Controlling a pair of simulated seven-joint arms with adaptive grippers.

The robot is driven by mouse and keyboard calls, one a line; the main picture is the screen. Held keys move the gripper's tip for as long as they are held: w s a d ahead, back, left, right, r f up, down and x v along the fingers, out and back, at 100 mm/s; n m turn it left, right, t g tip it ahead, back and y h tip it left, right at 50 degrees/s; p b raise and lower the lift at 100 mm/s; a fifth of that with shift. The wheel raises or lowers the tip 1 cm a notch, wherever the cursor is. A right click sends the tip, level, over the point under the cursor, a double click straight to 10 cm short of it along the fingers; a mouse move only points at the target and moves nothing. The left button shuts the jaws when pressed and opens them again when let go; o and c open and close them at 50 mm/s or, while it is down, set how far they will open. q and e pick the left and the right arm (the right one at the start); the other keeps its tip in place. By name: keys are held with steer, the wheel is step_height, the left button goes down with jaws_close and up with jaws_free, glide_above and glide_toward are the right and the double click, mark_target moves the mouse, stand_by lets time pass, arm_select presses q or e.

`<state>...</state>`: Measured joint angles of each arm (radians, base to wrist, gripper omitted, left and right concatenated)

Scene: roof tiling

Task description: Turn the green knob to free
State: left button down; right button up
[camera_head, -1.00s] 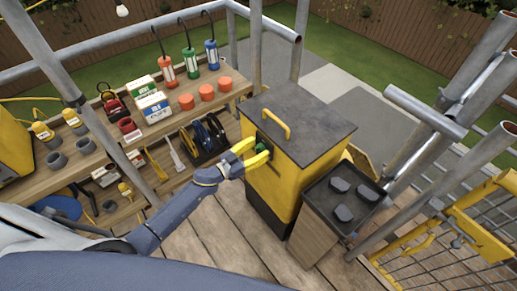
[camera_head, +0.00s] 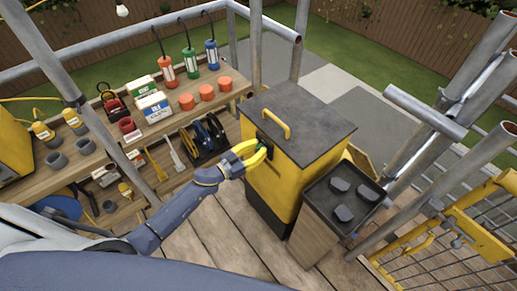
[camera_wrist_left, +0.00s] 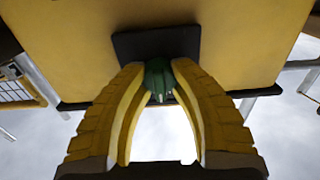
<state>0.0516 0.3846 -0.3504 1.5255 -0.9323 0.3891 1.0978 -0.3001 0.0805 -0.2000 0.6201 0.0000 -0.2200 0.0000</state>
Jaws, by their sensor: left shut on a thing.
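The green knob (camera_wrist_left: 159,80) sits on a dark plate (camera_wrist_left: 156,43) on the front of a yellow box (camera_head: 270,188) with a grey lid. My left gripper (camera_head: 262,151) is at the box's upper front. In the left wrist view my left gripper (camera_wrist_left: 160,92) is shut on the knob, one yellow finger on each side. A pale mark shows on the knob's near face. In the head view the fingers hide most of the knob. My right gripper is not in view.
The lid has a yellow handle (camera_head: 277,123). A dark tray (camera_head: 343,200) with several dark pieces stands right of the box. A wooden shelf (camera_head: 180,118) with lanterns, cartons and tools stands to the left. Metal poles and a yellow mesh gate (camera_head: 455,245) are at right.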

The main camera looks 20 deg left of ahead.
arm_select(q)
steer(key=shift+r, duration=0.1)
steer(key=m, duration=0.8)
steer(key=shift+d+m, duration=0.1)
steer(key=shift+m, duration=0.2)
steer(key=m, duration=0.4)
steer(key=shift+s+d+m, duration=0.1)
steer(key=shift+m, duration=2.5)
steer(key=shift+f, duration=0.2)
steer(key=c, duration=1)
jaws_free()
